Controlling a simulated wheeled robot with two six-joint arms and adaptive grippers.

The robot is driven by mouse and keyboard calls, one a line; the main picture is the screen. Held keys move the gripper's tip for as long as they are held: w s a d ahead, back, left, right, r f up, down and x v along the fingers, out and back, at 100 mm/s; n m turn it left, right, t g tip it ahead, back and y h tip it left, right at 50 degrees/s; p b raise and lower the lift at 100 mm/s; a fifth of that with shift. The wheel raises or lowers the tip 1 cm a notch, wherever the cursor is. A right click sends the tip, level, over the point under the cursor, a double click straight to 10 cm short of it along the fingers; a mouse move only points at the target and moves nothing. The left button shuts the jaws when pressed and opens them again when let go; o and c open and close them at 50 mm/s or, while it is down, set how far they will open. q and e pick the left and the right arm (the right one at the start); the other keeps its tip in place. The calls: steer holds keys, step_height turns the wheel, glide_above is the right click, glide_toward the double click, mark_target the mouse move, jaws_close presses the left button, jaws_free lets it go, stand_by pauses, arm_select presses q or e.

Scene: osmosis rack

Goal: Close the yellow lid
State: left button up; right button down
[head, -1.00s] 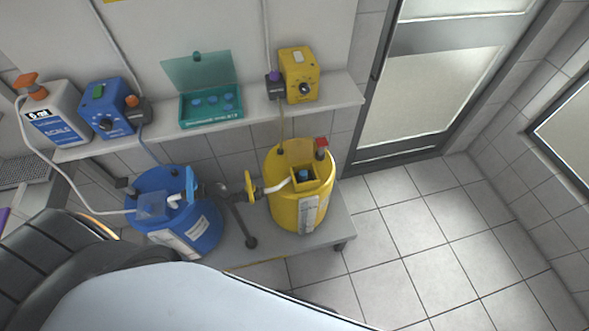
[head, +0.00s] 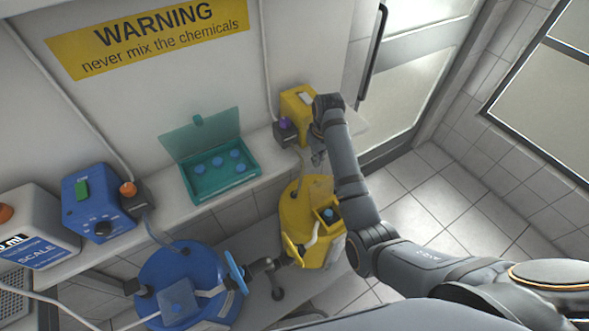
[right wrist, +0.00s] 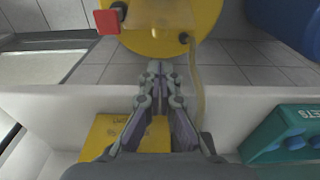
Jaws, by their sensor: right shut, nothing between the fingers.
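The yellow drum (head: 297,212) stands below the shelf, right of the blue drum. Its small top compartment (head: 328,214) is open, with a blue cap inside. The translucent yellow lid (head: 320,186) is raised at the compartment's back side. In the right wrist view the lid (right wrist: 160,20) is a tan pane at the top, over the drum (right wrist: 190,45). My right gripper (head: 318,158) points down by the shelf edge, above and behind the lid, apart from it. Its fingers (right wrist: 160,68) are together and empty. My left gripper is out of view.
The yellow pump box (head: 297,101) stands on the shelf (head: 225,197) beside my right wrist. A teal open box (head: 220,172) and a blue pump (head: 92,203) are further left. The blue drum (head: 165,265) connects by a pipe. Clear floor (head: 430,205) lies right.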

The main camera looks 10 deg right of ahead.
mark_target(319, 189)
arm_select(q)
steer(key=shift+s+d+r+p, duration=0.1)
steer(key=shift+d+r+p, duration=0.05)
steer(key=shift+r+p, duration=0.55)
arm_select(e)
step_height(319, 189, down, 9)
steer(key=w, duration=0.1)
steer(key=shift+a+f, duration=0.15)
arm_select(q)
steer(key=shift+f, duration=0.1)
arm_select(e)
steer(key=shift+w, duration=0.15)
